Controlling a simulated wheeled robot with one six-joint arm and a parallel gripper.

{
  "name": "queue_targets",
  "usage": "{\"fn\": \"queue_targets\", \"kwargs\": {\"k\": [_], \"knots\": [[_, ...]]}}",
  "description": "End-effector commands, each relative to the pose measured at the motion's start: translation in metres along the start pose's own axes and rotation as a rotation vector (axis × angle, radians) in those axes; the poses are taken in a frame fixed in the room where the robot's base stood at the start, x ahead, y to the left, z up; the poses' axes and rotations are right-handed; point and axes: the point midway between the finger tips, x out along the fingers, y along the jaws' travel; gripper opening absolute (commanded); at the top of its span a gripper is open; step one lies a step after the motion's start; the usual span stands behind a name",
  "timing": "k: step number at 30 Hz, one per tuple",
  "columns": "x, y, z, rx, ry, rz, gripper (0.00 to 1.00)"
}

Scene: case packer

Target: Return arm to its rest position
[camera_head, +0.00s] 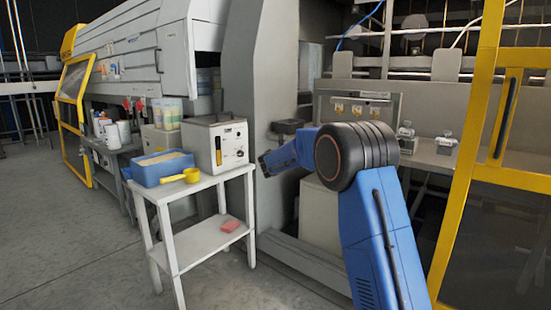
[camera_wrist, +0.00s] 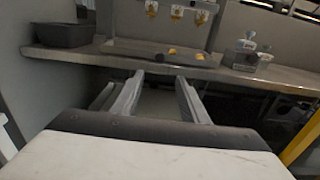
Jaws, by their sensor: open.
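My blue arm (camera_head: 375,230) rises from the lower right in the head view, bends at a large dark joint, and a blue link reaches left in front of the machine. My gripper's jaws do not show clearly in that view. In the wrist view my gripper (camera_wrist: 160,76) has its two grey fingers apart, with nothing between them. The fingers point toward a grey worktop (camera_wrist: 100,54) and appear short of its front edge. No object is held.
A dark grey bin (camera_wrist: 65,35) and metal fixtures (camera_wrist: 247,52) stand on the worktop. To the left, a white table (camera_head: 205,243) carries a blue tub (camera_head: 160,172), a yellow scoop (camera_head: 191,176) and a white box (camera_head: 216,146). A yellow door frame (camera_head: 470,130) stands at right. Floor at left is clear.

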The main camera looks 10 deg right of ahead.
Motion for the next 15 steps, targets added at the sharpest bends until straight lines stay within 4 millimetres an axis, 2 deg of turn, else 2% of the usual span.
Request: {"fn": "queue_targets", "kwargs": {"k": [2, 5, 8, 15], "knots": [[-0.001, -0.004, 0.002, 0.011, 0.006, -0.004, 0.4], [-0.006, -0.02, 0.006, 0.056, 0.033, -0.021, 0.4], [-0.017, -0.051, 0.012, 0.143, 0.083, -0.055, 0.4], [-0.059, -0.138, 0.015, 0.413, 0.237, -0.168, 0.4]]}}
